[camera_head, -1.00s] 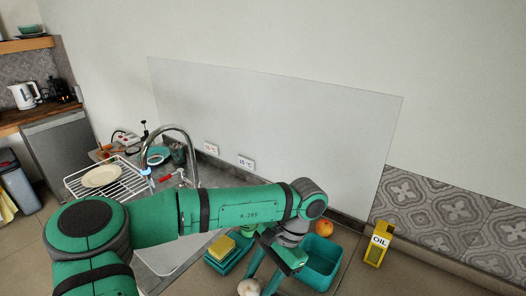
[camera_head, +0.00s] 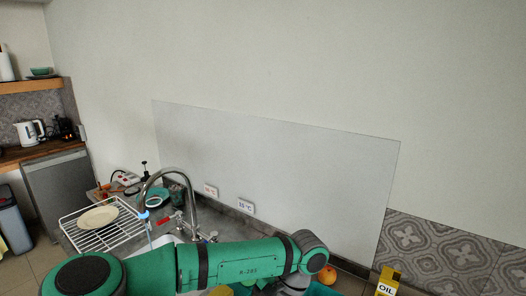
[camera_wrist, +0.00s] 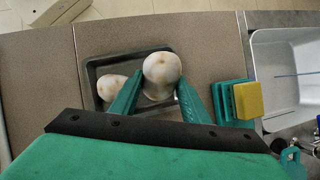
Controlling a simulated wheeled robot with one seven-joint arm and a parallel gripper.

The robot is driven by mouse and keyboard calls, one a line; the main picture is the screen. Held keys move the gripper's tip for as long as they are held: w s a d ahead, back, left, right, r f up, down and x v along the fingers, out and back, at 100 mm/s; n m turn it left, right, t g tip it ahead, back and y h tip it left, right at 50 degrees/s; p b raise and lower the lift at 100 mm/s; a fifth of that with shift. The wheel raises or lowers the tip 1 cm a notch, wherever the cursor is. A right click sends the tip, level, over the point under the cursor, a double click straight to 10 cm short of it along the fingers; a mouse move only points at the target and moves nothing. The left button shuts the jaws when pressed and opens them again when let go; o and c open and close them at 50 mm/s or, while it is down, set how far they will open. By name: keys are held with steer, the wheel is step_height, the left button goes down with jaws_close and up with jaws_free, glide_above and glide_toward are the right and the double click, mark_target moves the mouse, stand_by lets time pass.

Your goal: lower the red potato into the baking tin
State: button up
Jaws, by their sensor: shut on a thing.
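My gripper (camera_wrist: 152,97) shows in the wrist view with its two green fingers on either side of a pale, lumpy, brown-patched thing (camera_wrist: 162,68), and is shut on it. It looks whitish, not red; I cannot tell for sure that it is the red potato. The dark grey baking tin (camera_wrist: 113,66) lies behind and below it on the counter. A second pale, brown-patched lump (camera_wrist: 110,88) is in the tin's left part. The held thing overlaps the tin in the picture; whether it touches the bottom is unclear. The head view shows neither gripper nor tin.
Right of the tin are a green holder (camera_wrist: 226,101) with a yellow sponge (camera_wrist: 247,100) and the metal sink (camera_wrist: 285,60). A pale object (camera_wrist: 62,10) is at the top left. In the head view, an orange (camera_head: 327,274) and an oil box (camera_head: 388,281) are near the wall.

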steer(key=shift+f, duration=1.1)
stand_by(0.6)
steer(key=o, duration=1.2)
steer(key=shift+r, duration=0.1)
